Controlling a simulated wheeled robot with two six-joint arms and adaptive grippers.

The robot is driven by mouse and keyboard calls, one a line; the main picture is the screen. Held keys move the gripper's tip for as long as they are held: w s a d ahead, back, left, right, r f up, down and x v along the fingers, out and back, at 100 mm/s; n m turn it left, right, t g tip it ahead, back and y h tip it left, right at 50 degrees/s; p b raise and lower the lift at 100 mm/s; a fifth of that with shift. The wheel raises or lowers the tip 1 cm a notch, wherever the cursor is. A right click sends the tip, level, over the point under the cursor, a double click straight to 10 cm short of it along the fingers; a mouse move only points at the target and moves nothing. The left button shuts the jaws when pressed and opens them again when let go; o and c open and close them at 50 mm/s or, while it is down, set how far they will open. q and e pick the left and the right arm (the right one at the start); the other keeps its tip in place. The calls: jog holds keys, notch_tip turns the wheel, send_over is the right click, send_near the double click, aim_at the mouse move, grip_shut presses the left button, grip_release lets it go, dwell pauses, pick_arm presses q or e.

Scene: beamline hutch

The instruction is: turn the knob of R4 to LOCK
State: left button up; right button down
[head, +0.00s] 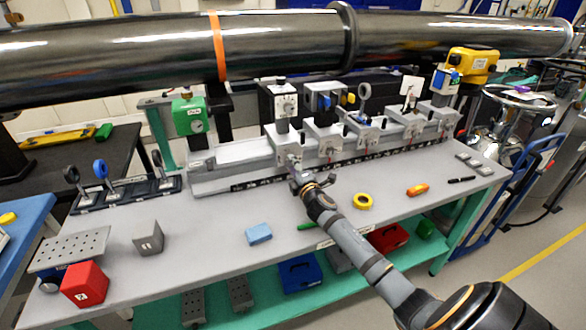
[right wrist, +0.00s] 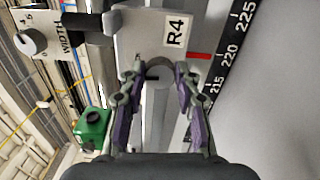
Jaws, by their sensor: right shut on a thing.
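The grey R4 carriage (head: 283,139) is the leftmost one in the row on the rail. In the right wrist view its face (right wrist: 140,35) carries an R4 label turned sideways and a red pointer over the scale. Its round grey knob (right wrist: 159,69) sits between the fingertips of my right gripper (right wrist: 160,75), one purple-padded finger on each side. A dark mark shows on the knob; I cannot read any LOCK wording. In the head view my right gripper (head: 297,172) hides the knob and is shut on it. My left gripper is not in view.
More carriages (head: 326,137) stand close to the right on the rail. A large dark beam pipe (head: 120,48) crosses above. A yellow tape roll (head: 363,201), a blue block (head: 258,233) and an orange tool (head: 417,190) lie on the bench front. A green box (right wrist: 93,128) shows in the wrist view.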

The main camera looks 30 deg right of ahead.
jog(key=c, duration=2.1)
grip_release()
jog(key=shift+m, duration=0.6)
grip_shut()
jog(key=o, duration=1.1)
grip_release()
jog(key=shift+o, duration=0.2)
jog(key=shift+s, duration=0.1)
jog(key=v, duration=1.2)
